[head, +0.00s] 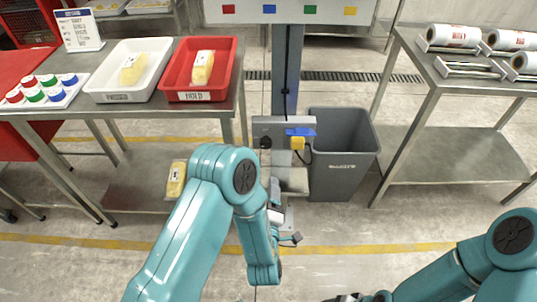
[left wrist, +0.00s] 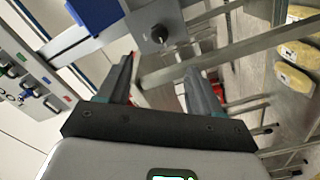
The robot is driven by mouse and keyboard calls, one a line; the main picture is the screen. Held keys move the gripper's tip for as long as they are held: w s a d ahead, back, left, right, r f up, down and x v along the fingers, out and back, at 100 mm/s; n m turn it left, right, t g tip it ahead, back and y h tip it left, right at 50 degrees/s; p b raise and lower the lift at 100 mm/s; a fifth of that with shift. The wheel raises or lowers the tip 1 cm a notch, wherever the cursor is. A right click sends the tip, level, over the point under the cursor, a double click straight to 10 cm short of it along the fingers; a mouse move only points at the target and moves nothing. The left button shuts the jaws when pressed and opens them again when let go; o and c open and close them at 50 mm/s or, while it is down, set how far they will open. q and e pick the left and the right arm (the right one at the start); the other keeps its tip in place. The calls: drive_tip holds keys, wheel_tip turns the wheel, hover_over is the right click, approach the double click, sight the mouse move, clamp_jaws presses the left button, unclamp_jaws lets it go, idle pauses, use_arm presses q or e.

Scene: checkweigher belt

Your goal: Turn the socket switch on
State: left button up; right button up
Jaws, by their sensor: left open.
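A grey box (head: 270,125) is fixed on the post, with a dark round knob (head: 265,143), a blue piece (head: 300,131) and a yellow piece (head: 298,143). I cannot tell for sure which part is the socket switch. In the left wrist view, the box's knob (left wrist: 157,35) shows just beyond the fingers, apart from them. My left gripper (head: 279,205), partly hidden by its own arm, is below the box; its fingers (left wrist: 160,82) are open and empty. My right gripper (head: 346,298) is cut off at the bottom edge; its jaws are unclear.
A grey bin (head: 341,160) stands right of the post. A panel with coloured squares (head: 290,10) is higher on the post. The left table holds a white tray (head: 112,97) and a red tray (head: 168,76). Film rolls (head: 455,37) lie on the right table.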

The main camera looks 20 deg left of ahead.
sight(266, 147)
use_arm(q)
drive_tip(key=x, duration=1.6)
drive_tip(key=shift+a, duration=0.15)
drive_tip(key=c, duration=1)
